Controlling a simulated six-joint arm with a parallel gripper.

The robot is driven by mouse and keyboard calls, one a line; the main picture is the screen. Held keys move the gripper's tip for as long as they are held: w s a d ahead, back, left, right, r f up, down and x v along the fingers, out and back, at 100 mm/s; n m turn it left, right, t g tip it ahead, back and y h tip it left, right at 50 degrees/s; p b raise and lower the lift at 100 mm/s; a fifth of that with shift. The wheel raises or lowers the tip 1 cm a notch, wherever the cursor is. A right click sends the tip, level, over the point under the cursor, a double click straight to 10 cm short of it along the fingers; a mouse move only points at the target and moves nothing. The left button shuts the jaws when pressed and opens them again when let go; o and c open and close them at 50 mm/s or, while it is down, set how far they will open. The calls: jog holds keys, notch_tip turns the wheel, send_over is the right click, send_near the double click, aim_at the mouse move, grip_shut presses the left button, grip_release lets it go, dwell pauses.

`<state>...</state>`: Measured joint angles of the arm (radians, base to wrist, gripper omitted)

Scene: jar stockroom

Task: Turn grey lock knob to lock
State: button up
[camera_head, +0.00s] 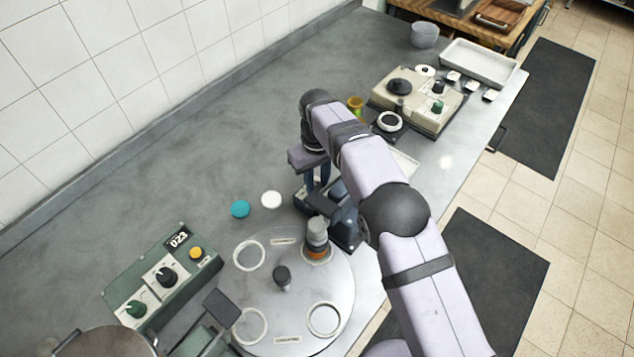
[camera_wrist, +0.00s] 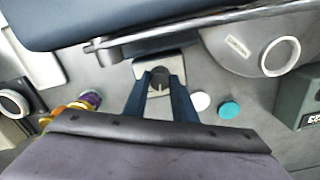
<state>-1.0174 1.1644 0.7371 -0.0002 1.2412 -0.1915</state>
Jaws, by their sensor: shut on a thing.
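The grey lock knob (camera_wrist: 160,78) is a small dark grey knob with a pale mark on its front edge. It sits on a light square plate (camera_wrist: 148,66) in the middle of the wrist view. My gripper (camera_wrist: 160,84) has its two blue fingers on either side of the knob, shut on it. In the head view my gripper (camera_head: 318,179) points down at the counter behind the round metal turntable (camera_head: 300,262). The knob is hidden there by the fingers and the dark fixture in front.
A jar (camera_head: 317,238) stands on the turntable, close to my arm. Teal (camera_head: 240,209) and white (camera_head: 271,200) discs lie left of my gripper. A green control box (camera_head: 160,278) is front left; a beige panel (camera_head: 418,98) is back right. The counter at left is clear.

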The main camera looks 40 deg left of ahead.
aim_at(317, 185)
jog(key=n, duration=0.5)
jog(key=shift+r+n, duration=0.1)
jog(key=shift+n, duration=0.2)
jog(key=n, duration=0.5)
jog(key=shift+a, duration=0.1)
jog(key=o, duration=1)
jog(key=shift+o, duration=0.2)
jog(key=shift+r+b, duration=1.15)
jog(key=shift+r, duration=2.5)
